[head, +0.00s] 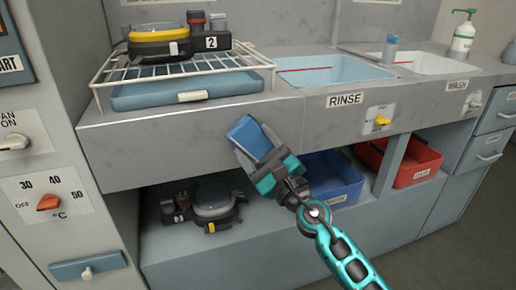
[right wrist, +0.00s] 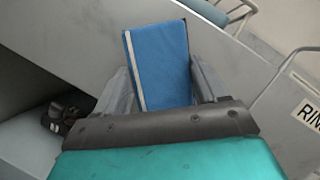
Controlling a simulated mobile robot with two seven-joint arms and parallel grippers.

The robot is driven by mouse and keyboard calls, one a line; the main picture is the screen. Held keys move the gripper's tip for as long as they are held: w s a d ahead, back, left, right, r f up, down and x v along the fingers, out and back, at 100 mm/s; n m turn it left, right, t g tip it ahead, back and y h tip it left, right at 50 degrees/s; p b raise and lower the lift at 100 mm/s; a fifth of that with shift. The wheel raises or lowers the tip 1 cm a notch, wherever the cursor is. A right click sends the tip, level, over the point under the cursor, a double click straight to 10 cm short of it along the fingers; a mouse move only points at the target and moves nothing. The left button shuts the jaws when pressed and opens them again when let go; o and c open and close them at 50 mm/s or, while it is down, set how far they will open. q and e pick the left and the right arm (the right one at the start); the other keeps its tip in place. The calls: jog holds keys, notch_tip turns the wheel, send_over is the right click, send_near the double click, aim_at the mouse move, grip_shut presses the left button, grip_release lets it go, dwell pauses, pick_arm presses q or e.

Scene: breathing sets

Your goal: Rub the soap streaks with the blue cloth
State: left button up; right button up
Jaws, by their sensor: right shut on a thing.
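A blue cloth (head: 248,137), folded into a flat pad with a pale edge, is in my right gripper (head: 262,152). The gripper is shut on it, in front of the grey counter's front face. In the right wrist view the cloth (right wrist: 160,65) stands up between the two grey fingers of the gripper (right wrist: 163,95). I cannot make out any soap streaks in either view. My left gripper is not in view.
A white wire rack (head: 180,68) stands on the counter above a blue tray (head: 187,90), with a numbered breathing set (head: 160,42) on it. Right are the rinse basin (head: 320,70) and wash basin (head: 425,64). Below are another set (head: 214,204), a blue bin (head: 333,179) and a red bin (head: 410,164).

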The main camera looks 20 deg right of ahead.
aim_at(269, 141)
jog(key=shift+w, duration=0.35)
jog(key=shift+d+b, duration=0.6)
jog(key=shift+d, duration=1.4)
jog(key=shift+w+a+r, duration=0.1)
jog(key=shift+a+p, duration=0.4)
jog(key=shift+a, duration=1.6)
